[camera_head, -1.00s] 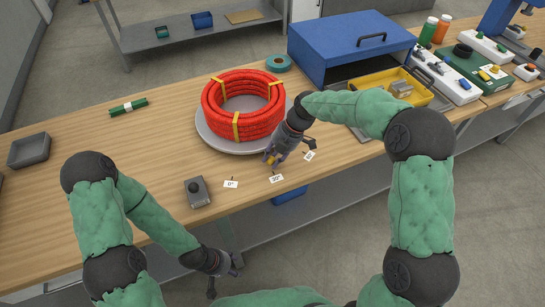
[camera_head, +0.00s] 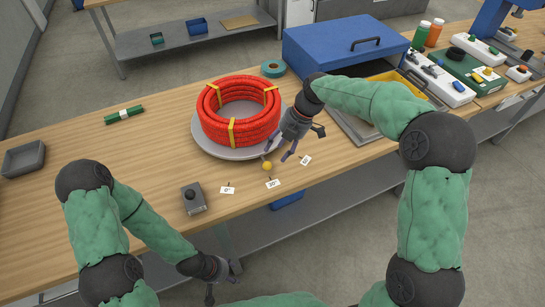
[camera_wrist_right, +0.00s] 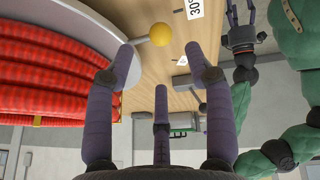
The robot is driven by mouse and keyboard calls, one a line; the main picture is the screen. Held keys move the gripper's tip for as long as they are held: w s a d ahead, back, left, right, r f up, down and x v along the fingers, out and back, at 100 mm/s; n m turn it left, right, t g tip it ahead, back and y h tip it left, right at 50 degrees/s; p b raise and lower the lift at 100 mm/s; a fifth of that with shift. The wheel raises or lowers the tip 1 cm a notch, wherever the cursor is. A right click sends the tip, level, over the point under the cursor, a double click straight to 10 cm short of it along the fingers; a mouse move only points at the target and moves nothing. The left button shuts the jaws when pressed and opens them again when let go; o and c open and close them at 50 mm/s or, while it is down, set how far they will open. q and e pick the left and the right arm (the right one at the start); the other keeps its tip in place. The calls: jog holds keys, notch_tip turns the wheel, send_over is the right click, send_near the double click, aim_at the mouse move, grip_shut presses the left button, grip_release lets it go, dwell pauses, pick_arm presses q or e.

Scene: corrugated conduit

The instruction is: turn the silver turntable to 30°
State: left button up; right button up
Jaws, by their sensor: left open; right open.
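The silver turntable (camera_head: 202,143) lies on the wooden bench and carries a red conduit coil (camera_head: 237,110) with yellow ties. Its yellow knob (camera_head: 267,166) sticks out at the front right, close to the 30° label (camera_head: 273,184). In the right wrist view the knob (camera_wrist_right: 160,35) sits beside the 30° label (camera_wrist_right: 195,8), on a short pale rod. My right gripper (camera_head: 278,154) is open and empty just behind and right of the knob. I cannot tell whether a finger touches the rod. My left gripper (camera_head: 222,291) is open and empty in front of the bench edge.
The 0° label (camera_head: 228,190) and 60° label (camera_head: 305,160) flank the 30° one. A grey box with a black button (camera_head: 194,197) stands left of 0°. A blue case (camera_head: 340,55) and yellow tray (camera_head: 410,84) are at the right. The bench left of the turntable is mostly clear.

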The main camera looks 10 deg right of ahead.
jog(key=shift+v, duration=2.2)
jog(key=shift+f, duration=0.1)
